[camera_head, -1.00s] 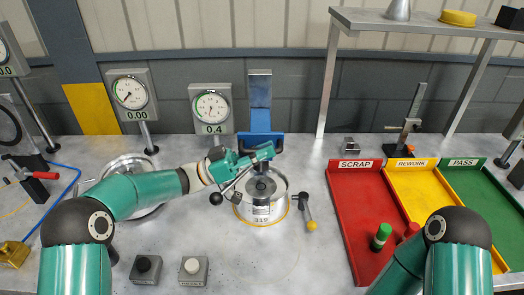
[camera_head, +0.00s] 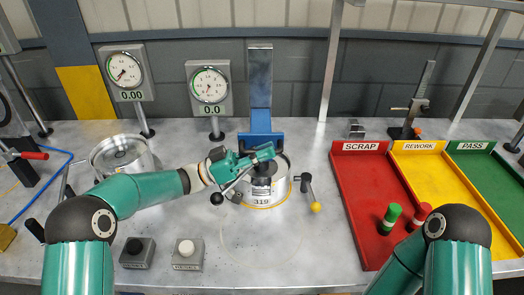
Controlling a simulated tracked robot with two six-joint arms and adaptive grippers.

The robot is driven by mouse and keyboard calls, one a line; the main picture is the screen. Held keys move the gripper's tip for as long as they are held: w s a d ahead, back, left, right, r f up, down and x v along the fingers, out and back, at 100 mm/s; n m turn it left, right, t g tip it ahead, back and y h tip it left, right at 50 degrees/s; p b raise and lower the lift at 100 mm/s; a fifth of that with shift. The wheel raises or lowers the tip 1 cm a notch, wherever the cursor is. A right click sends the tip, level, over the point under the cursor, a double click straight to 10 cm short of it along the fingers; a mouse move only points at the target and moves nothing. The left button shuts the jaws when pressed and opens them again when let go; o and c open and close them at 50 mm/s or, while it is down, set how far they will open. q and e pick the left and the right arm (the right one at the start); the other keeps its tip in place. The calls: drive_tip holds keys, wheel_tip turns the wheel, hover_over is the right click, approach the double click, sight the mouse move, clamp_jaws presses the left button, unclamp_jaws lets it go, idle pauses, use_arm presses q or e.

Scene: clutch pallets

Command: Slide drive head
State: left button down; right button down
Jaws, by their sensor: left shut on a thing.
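The blue drive head (camera_head: 262,139) sits on an upright grey column (camera_head: 260,78) at the back middle of the bench. Below it stands a round metal clutch pot (camera_head: 264,201) marked 319. My left gripper (camera_head: 262,154) is shut at the front of the drive head; its fingers hide the part it grips, apparently the head's handle. A dark part of the head reaches down to the pot; whether it touches is hidden. My right arm shows at the lower right, but its gripper is out of view.
The red scrap tray (camera_head: 371,205) holds green and red pieces. Dial gauges (camera_head: 210,88) stand behind. Two push buttons (camera_head: 186,252) are at the front left. Bare bench lies before the pot.

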use_arm(q)
drive_tip(key=shift+f, duration=0.1)
drive_tip(key=c, duration=1.2)
unclamp_jaws()
drive_tip(key=v, duration=1.2)
